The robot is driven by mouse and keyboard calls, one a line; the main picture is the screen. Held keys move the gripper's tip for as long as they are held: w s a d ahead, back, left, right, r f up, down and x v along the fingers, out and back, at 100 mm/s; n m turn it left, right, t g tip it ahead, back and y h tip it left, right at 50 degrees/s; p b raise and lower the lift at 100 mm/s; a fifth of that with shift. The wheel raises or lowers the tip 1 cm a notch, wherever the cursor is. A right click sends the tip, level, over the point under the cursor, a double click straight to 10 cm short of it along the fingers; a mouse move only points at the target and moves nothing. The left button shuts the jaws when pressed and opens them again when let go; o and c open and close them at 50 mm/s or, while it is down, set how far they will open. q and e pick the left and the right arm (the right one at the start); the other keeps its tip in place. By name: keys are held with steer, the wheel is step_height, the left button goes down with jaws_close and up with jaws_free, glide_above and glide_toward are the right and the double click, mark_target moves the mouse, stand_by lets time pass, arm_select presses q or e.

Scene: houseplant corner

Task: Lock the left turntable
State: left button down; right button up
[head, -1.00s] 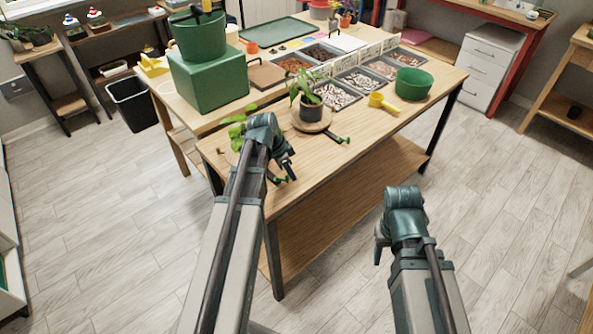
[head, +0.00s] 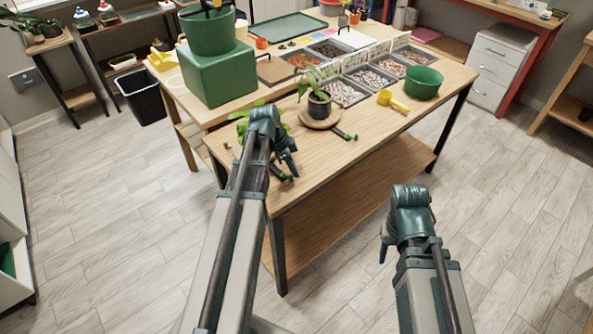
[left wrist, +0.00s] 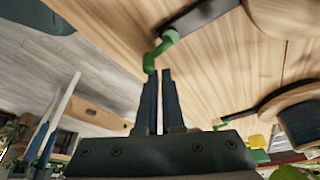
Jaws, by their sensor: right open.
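The left turntable is mostly hidden behind my left arm in the head view, with green leaves (head: 243,122) showing above it. Its wooden edge (left wrist: 290,18) shows at the top right of the left wrist view. A dark bar (left wrist: 200,14) by it carries a green lock lever (left wrist: 158,50); the lever also shows in the head view (head: 286,177). My left gripper (head: 292,172) is at this lever, fingers close together with a thin gap, tips (left wrist: 160,72) beside the lever's end; contact is unclear. My right gripper (head: 382,252) is open and empty, away from the table.
The other turntable (head: 320,124) bears a potted plant (head: 319,103) and has its own green lever (head: 346,135). A yellow scoop (head: 386,98), a green bowl (head: 424,83) and trays of pebbles (head: 371,78) stand beyond. Bare tabletop (head: 330,165) lies right of my left gripper.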

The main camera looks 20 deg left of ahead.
arm_select(q)
steer(key=shift+a, duration=0.1)
stand_by(0.4)
steer(key=shift+w+d, duration=0.35)
steer(key=shift+d, duration=0.15)
steer(key=d, duration=0.1)
steer(key=w+d, duration=0.1)
steer(key=shift+w+d, duration=0.2)
steer(key=shift+d, duration=0.15)
steer(key=p+v, duration=0.9)
steer(key=v, duration=0.1)
steer(key=shift+a, duration=0.15)
